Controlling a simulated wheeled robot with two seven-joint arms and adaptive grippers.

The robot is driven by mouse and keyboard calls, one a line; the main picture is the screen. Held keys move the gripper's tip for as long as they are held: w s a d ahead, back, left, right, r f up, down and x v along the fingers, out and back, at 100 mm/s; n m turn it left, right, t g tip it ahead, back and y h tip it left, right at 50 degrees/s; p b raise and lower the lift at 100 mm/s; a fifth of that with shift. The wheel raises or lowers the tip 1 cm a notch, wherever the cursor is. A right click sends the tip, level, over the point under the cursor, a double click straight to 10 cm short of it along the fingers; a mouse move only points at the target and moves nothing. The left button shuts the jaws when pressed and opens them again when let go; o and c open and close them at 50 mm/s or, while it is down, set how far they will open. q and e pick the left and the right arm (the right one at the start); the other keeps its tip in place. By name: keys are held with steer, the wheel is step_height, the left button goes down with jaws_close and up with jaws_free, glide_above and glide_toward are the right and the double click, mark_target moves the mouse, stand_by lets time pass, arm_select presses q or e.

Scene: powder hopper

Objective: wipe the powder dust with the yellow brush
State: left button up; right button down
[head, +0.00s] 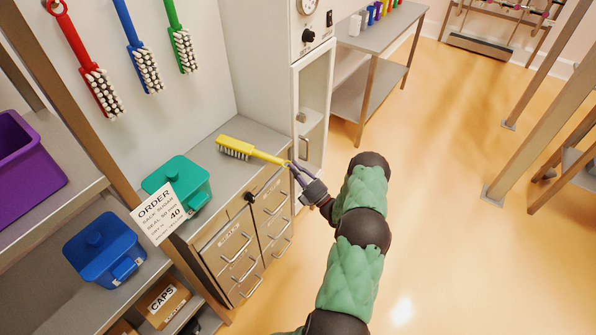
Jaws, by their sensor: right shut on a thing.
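The yellow brush (238,149) is over the grey top of the drawer cabinet, bristles facing down and to the left. Its handle points right, toward the cabinet's edge. My right gripper (291,166) is shut on the end of the handle. I cannot tell whether the bristles touch the top or hang just above it. My left gripper is not in view. No powder dust can be made out in this view.
Red (83,65), blue (140,50) and green (180,38) brushes hang on the wall. A teal lidded bin (178,180) stands left of the yellow brush. A tall white cabinet (311,100) stands behind my gripper. Open floor (460,240) lies to the right.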

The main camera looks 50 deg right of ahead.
mark_target(281, 162)
steer(key=shift+w+a+f+b, duration=0.15)
steer(key=shift+w+b, duration=0.25)
steer(key=shift+w, duration=1.15)
steer(key=shift+w+a+r+b, duration=0.1)
steer(key=shift+w+b, duration=0.25)
steer(key=shift+w, duration=1.15)
steer(key=shift+r+p, duration=2.25)
steer(key=shift+r, duration=0.75)
steer(key=shift+r+p, duration=1.2)
steer(key=shift+r, duration=0.4)
steer(key=shift+f, duration=0.1)
